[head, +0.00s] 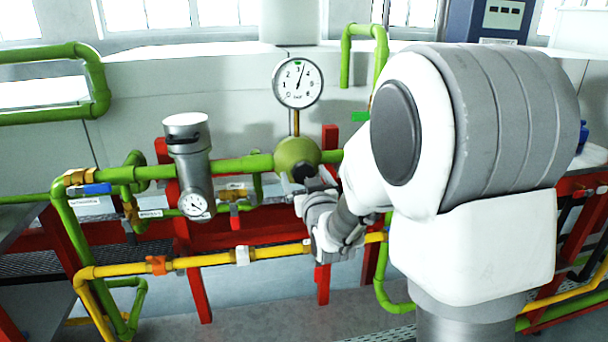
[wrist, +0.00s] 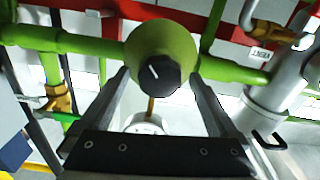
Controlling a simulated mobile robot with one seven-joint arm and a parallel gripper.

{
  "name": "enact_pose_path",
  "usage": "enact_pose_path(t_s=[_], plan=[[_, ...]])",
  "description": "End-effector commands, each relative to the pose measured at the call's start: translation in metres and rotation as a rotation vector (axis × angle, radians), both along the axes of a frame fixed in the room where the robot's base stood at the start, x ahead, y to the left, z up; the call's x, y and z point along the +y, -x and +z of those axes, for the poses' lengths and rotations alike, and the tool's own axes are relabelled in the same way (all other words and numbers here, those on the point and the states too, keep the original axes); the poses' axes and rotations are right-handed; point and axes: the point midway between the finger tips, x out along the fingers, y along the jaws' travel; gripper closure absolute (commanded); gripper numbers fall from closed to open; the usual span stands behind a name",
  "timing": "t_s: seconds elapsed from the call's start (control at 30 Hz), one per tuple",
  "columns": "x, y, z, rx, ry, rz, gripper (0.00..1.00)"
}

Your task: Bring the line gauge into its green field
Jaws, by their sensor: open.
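The line gauge (head: 298,82) is a round white dial above the pipe in the head view. Its needle points up and slightly right, near the 3; a small green mark sits at the top, and I cannot tell whether the needle is in it. Below it on the green pipe is a round green valve body (head: 296,155) with a black knob (head: 303,172). The knob also shows in the wrist view (wrist: 153,75), its white line slanted. My gripper (wrist: 160,78) is open, its fingers either side of the knob; contact cannot be told.
A grey cylindrical filter (head: 187,145) with a small lower gauge (head: 194,205) stands left of the valve. A yellow pipe (head: 205,260) runs below, with red supports (head: 197,285). A blue-handled valve (head: 97,189) is at far left.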

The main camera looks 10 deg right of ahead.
Motion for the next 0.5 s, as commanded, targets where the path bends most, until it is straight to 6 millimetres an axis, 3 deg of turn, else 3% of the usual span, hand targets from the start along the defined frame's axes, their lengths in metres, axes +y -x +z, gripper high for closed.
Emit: enact_pose_path(t_s=[0.2, 0.5], plan=[[0.0, 0.0, -0.0002, 0.0, 0.0, 0.0, 0.06], [0.0, 0.0, -0.0001, 0.0, 0.0, 0.0, 0.6]])
